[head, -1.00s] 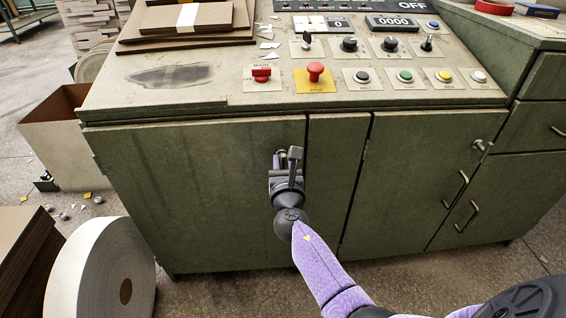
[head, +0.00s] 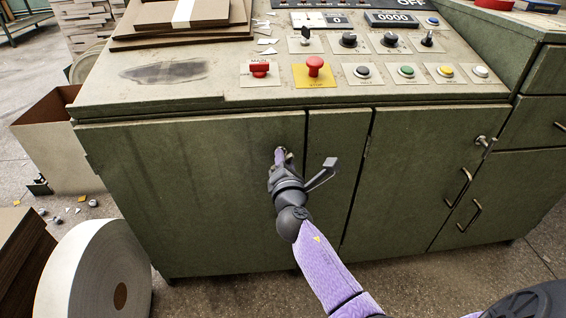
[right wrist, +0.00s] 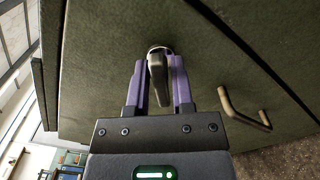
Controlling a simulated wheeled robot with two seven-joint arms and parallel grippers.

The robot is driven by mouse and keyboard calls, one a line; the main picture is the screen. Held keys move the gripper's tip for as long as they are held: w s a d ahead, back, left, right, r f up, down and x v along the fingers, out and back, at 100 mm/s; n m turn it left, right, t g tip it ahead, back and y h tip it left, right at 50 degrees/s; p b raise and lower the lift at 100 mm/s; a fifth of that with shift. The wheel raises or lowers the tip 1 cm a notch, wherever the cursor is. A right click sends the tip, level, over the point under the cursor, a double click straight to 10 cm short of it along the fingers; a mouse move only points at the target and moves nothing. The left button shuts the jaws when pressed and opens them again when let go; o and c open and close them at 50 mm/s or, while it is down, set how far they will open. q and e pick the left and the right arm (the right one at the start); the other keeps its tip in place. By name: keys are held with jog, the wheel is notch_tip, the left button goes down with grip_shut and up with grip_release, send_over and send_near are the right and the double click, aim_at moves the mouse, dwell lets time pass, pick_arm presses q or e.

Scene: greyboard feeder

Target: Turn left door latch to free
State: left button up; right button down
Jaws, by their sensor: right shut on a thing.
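The left door latch (head: 282,150) is on the upper right part of the green cabinet's left door (head: 190,190). In the head view it is mostly hidden by my right gripper (head: 278,158). In the right wrist view the latch's dark lever (right wrist: 157,78) lies between the two purple fingers (right wrist: 158,88), with its round base against the door at the fingertips. The right gripper is shut on the lever, and its wrist is rolled over. My left gripper is not in view.
A second latch (head: 484,142) and two bar handles (head: 457,188) are on the doors at right. A control panel with buttons (head: 363,72) overhangs the doors. A large paper roll (head: 80,275) and an open carton (head: 50,150) stand on the floor at left.

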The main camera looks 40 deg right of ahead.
jog(key=m, duration=0.1)
jog(key=m+b, duration=0.1)
jog(key=m, duration=0.3)
jog(key=shift+f, duration=0.25)
jog(key=shift+m+b, duration=0.35)
jog(key=shift+m, duration=0.65)
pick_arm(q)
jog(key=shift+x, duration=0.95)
pick_arm(e)
jog(key=shift+d+m, duration=0.1)
jog(key=shift+m, duration=0.5)
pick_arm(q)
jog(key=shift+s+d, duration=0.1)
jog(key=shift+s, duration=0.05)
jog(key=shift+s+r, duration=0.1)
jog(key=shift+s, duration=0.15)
pick_arm(e)
jog(key=c, duration=0.6)
grip_release()
jog(key=shift+c, duration=0.2)
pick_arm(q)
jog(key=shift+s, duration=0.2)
